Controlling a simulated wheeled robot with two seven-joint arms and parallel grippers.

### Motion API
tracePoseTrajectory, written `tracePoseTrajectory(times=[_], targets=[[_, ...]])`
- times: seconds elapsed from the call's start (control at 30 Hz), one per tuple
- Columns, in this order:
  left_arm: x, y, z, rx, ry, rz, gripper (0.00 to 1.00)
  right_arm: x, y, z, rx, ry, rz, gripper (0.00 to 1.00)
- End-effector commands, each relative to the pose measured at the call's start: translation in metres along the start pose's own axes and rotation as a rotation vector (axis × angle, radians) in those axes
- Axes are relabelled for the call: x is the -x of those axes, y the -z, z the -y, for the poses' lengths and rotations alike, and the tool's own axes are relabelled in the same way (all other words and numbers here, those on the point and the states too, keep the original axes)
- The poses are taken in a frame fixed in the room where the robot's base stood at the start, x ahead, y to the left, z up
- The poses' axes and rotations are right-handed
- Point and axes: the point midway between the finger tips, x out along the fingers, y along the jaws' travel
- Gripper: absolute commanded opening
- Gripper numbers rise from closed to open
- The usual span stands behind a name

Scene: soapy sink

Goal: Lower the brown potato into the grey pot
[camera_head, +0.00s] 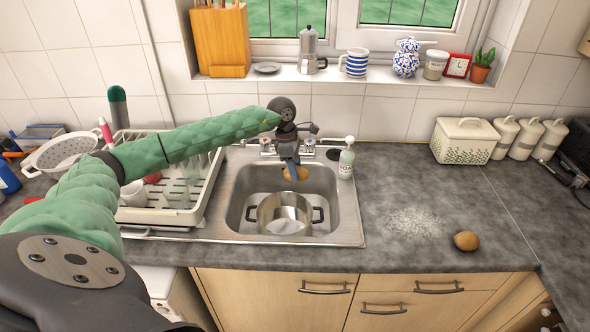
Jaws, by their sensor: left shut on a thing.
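My left gripper (293,166) reaches in over the back of the sink and points down. It is shut on a brown potato (296,174), whose upper part is partly hidden by the fingers. The grey pot (285,226) stands upright in the sink basin, with a dark handle on each side. In the picture the potato is above and slightly right of the pot's middle, apart from its rim, towards the basin's back edge. My right gripper is not in view.
A second brown potato (466,241) lies on the counter, near a patch of white powder (409,222).

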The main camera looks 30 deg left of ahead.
Motion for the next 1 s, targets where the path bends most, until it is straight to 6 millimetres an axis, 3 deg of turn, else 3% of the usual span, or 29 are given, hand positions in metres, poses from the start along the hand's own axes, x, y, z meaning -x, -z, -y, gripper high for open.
tracePoseTrajectory(times=[0.47,1.0], targets=[[-0.009,0.002,-0.002,-0.123,0.031,-0.019,0.22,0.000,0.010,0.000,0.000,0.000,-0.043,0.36],[-0.080,0.020,-0.012,-0.121,0.031,-0.019,0.22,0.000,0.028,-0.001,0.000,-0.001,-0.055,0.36]])
